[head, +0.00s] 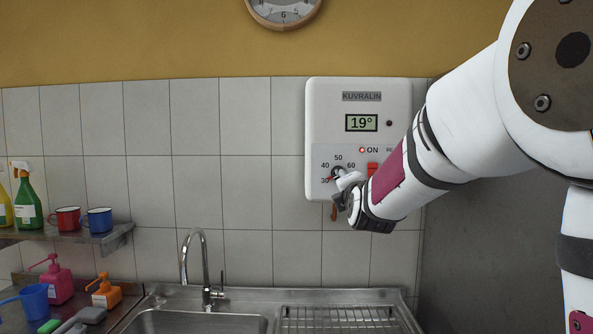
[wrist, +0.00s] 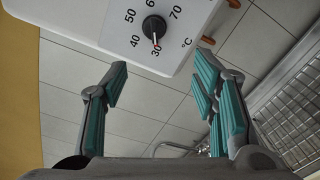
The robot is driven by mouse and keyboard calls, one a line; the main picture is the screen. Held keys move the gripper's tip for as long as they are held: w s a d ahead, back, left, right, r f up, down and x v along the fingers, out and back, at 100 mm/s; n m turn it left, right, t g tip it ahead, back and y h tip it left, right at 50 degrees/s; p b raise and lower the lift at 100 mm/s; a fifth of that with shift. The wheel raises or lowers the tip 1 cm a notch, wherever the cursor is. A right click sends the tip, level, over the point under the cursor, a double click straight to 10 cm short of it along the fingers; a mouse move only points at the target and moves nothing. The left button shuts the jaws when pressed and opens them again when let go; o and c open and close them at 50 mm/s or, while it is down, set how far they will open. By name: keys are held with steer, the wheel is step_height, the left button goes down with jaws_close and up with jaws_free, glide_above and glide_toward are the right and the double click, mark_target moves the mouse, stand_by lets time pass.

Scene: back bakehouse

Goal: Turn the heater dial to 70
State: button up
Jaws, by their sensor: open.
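The white heater (head: 318,110) hangs on the tiled wall; its display (head: 361,123) reads 19° and a red lamp beside ON is lit. Its black dial (wrist: 154,25) shows near the top of the wrist view. The dial's red pointer (wrist: 155,41) is at the 30 mark. The 40, 50, 60 and 70 marks run around the dial. My gripper (wrist: 161,72) is open and empty, its fingertips below the dial in the wrist view and apart from it. In the head view my gripper (head: 347,194) partly covers the dial and the scale.
A red switch (head: 372,169) is on the heater, partly behind my arm. A sink with a tap (head: 205,268) and a drying rack (head: 340,318) stand below. Mugs and bottles stand on a shelf (head: 110,240) at left. A grey panel (head: 475,245) is at right.

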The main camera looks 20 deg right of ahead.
steer(key=x, duration=1.4)
steer(key=shift+d+r+n, duration=0.2)
steer(key=shift+r+n, duration=0.2)
steer(key=shift+r, duration=0.2)
steer(key=shift+w, duration=0.1)
steer(key=c, duration=1.2)
